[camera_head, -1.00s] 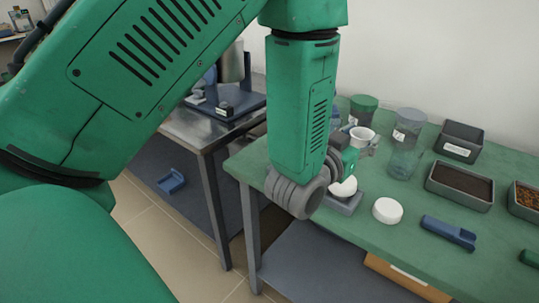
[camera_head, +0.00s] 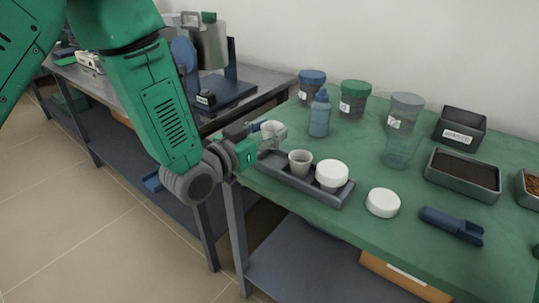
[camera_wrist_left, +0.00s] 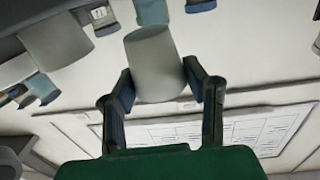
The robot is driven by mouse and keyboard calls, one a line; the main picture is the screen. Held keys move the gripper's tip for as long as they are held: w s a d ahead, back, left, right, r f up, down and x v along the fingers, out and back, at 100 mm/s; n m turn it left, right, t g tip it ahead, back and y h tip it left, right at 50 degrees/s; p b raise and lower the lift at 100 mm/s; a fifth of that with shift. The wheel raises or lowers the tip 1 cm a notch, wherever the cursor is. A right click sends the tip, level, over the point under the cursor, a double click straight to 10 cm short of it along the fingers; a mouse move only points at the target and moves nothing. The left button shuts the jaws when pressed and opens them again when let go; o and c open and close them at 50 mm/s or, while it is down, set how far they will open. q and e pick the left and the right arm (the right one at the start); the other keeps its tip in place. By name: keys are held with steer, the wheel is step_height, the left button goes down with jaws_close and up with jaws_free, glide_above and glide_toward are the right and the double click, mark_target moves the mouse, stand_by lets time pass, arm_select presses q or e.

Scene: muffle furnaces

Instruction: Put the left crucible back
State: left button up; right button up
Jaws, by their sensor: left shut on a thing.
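My left gripper (camera_head: 260,138) is shut on a small pale crucible (camera_head: 273,133). It holds the crucible at the left end of the dark tray (camera_head: 300,186), seemingly a little above it. The wrist view shows the grey crucible (camera_wrist_left: 155,62) between the two fingers (camera_wrist_left: 162,92). A second crucible (camera_head: 300,163) stands upright in the middle of the tray. A third, with a white lid (camera_head: 332,173), stands at the right end. The tray's left end is partly hidden by the gripper. My right gripper is not in view.
Another white lid (camera_head: 382,202) and a blue tool (camera_head: 452,225) lie on the green table, right of the tray. A blue bottle (camera_head: 320,115) and several jars stand behind. A metal table (camera_head: 225,118) with apparatus is at left, across a gap.

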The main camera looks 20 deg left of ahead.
arm_select(q)
step_height(320, 180, down, 5)
steer(key=shift+d+r+b, duration=0.1)
steer(key=shift+r+b, duration=0.1)
steer(key=shift+b, duration=0.4)
steer(key=o, duration=0.9)
steer(key=shift+r, duration=0.1)
steer(key=p+v, duration=0.1)
steer(key=v, duration=1.1)
steer(key=shift+p, duration=0.3)
